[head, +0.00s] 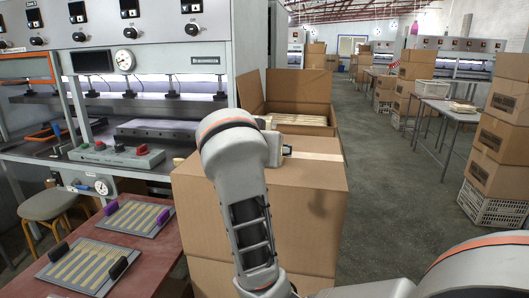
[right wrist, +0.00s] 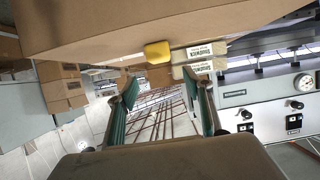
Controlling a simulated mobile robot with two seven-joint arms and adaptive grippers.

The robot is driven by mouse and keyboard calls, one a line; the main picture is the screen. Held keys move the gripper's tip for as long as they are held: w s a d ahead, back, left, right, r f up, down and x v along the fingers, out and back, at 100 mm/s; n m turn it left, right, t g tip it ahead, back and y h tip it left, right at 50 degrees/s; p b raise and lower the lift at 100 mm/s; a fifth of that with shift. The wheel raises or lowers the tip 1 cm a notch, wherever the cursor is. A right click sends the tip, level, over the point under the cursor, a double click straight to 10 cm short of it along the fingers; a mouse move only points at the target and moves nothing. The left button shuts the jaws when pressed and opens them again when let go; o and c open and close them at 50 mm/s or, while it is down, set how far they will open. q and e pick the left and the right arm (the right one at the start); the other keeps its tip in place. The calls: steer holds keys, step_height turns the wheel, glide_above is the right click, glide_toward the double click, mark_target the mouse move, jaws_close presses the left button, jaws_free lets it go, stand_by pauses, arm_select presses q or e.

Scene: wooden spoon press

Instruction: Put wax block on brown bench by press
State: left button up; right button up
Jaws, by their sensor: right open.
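The yellow wax block (right wrist: 157,52) shows in the right wrist view, beside the labelled wooden bundles (right wrist: 200,58) on the cardboard box top (right wrist: 130,22). My right gripper (right wrist: 160,90) is open and empty, its green-padded fingers apart, with the block ahead between them and not touching. In the head view my right arm reaches over the box (head: 300,200) and hides the block. The brown bench (head: 190,225) is at the lower left, in front of the press (head: 150,60). My left gripper is not in view.
Two metal trays of wooden spoons, one with purple clamps (head: 135,217) and one with black clamps (head: 85,265), lie on the bench. A button panel (head: 115,153) and a stool (head: 50,205) are behind it. An open carton (head: 300,95) stands behind the box. The aisle at right is clear.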

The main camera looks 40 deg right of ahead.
steer(key=shift+s+a+r, duration=0.1)
steer(key=shift+s+a, duration=0.05)
steer(key=shift+s, duration=0.05)
